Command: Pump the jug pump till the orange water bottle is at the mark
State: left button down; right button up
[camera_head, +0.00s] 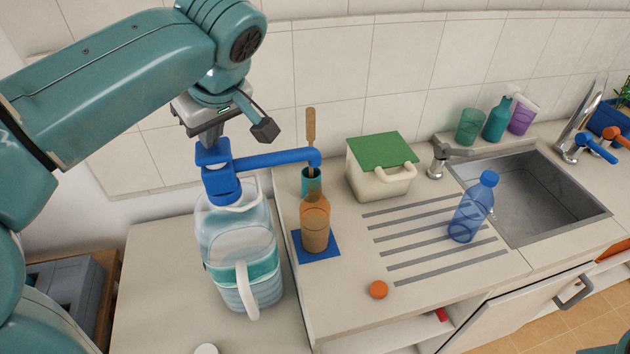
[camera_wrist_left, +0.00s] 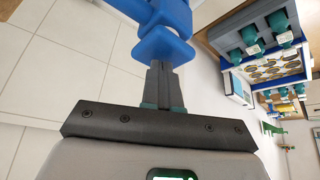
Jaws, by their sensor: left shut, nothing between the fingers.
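The clear jug (camera_head: 228,240) stands on the counter at the left, with a teal band, a white handle and water inside. The blue pump (camera_head: 214,178) is on its top, and its spout (camera_head: 275,158) reaches right, ending above the orange water bottle (camera_head: 315,232). The bottle is see-through, open and upright on a blue mat (camera_head: 331,250). Liquid shows in it; I cannot tell its exact level against the mark line. My left gripper (camera_head: 210,138) is shut and empty, fingers pointing down at the pump's top. The left wrist view shows the fingertips (camera_wrist_left: 162,70) at the blue pump (camera_wrist_left: 163,44).
Behind the bottle stands a teal cup (camera_head: 309,181) with a wooden-handled tool. An orange cap (camera_head: 378,289) lies in front. A white box with green lid (camera_head: 382,150), a blue bottle (camera_head: 473,208) and the sink (camera_head: 535,190) are further right.

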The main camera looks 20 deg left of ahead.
pick_arm(q)
jog(key=shift+r+p, duration=0.5)
jog(key=shift+r, duration=0.4)
pick_arm(e)
jog(key=shift+r, duration=0.75)
pick_arm(q)
jog(key=shift+f, duration=0.2)
pick_arm(e)
jog(key=shift+f, duration=0.15)
